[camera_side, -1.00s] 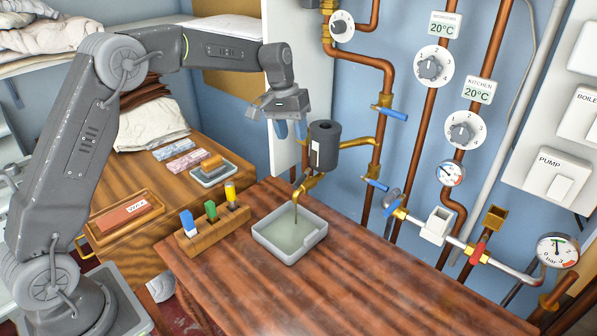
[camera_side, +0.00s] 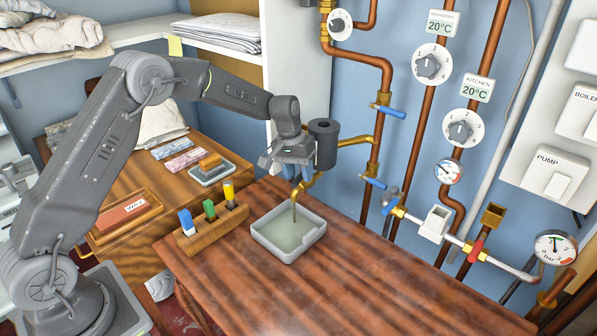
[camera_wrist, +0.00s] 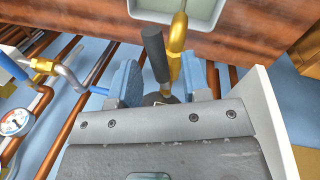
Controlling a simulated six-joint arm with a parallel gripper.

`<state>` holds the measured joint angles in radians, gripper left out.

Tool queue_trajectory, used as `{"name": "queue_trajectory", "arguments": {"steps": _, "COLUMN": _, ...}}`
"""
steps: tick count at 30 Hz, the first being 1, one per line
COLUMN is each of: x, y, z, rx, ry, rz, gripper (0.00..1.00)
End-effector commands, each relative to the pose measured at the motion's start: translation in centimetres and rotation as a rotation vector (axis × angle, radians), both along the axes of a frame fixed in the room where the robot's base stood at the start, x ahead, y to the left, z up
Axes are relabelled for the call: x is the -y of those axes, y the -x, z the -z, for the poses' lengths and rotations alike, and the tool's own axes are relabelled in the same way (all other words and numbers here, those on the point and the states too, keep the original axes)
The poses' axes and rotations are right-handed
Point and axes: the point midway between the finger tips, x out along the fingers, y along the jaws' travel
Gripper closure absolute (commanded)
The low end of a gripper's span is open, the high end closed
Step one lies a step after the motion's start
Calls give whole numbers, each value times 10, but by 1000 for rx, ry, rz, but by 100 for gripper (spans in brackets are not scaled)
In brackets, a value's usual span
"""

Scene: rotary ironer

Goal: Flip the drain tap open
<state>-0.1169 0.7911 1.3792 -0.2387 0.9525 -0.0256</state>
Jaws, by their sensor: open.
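The brass drain tap (camera_side: 309,184) sits under the dark cylindrical pot (camera_side: 323,143), with its spout over a pale tray (camera_side: 300,251) holding murky liquid. In the wrist view a dark grip (camera_wrist: 154,55), which looks like the tap's lever, lies beside the brass spout (camera_wrist: 178,34). My gripper (camera_side: 297,173) is at the tap, below the pot's left side. In the wrist view my gripper (camera_wrist: 160,70) is open, with its blue fingers apart on either side of the dark grip and brass. I see no clear contact. The tap's far end is hidden behind my gripper.
A wooden rack (camera_side: 213,232) with blue, green and yellow items stands left of the tray. Copper pipes (camera_side: 430,100) with blue-handled valves (camera_side: 374,183) line the wall at right. The front of the wooden counter (camera_side: 330,290) is clear.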

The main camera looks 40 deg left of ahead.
Motion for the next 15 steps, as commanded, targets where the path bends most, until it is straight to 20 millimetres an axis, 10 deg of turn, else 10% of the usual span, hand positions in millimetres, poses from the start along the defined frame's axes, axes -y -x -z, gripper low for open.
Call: {"name": "queue_trajectory", "arguments": {"steps": 15, "x": 0, "y": 0, "z": 0, "rx": 0, "ry": 0, "rz": 0, "gripper": 100}}
